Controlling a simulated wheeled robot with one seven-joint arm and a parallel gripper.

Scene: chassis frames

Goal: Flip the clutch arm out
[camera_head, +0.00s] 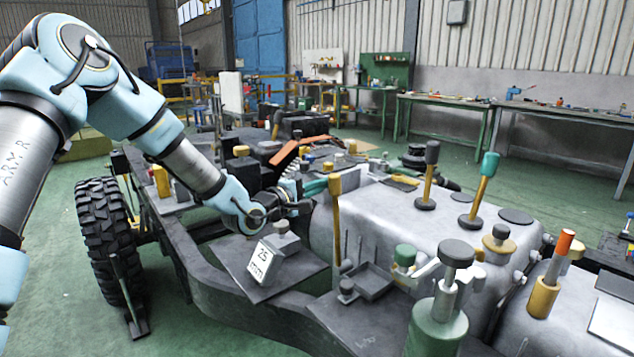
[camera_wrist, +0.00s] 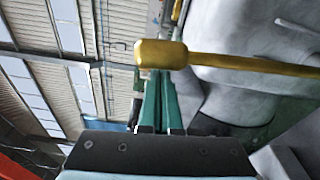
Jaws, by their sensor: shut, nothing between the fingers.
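A yellow lever with a thick yellow knob (camera_head: 335,186), which seems to be the clutch arm, stands nearly upright beside the grey gearbox housing (camera_head: 385,235). In the wrist view the yellow knob (camera_wrist: 160,54) and its rod (camera_wrist: 245,64) lie across the picture. My gripper (camera_head: 322,186) comes from the left, its teal fingers shut and empty, with the tips close to the knob. In the wrist view my gripper (camera_wrist: 160,78) points at the knob, which covers the ends of the fingers. I cannot tell whether they touch.
Two levers, one dark-knobbed (camera_head: 432,153) and one teal-knobbed (camera_head: 490,165), rise from the housing to the right. A block marked 25 (camera_head: 264,262) sits on a dark plate below my wrist. A green bottle-like part (camera_head: 436,330) stands in front. Workbenches (camera_head: 560,112) line the back wall.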

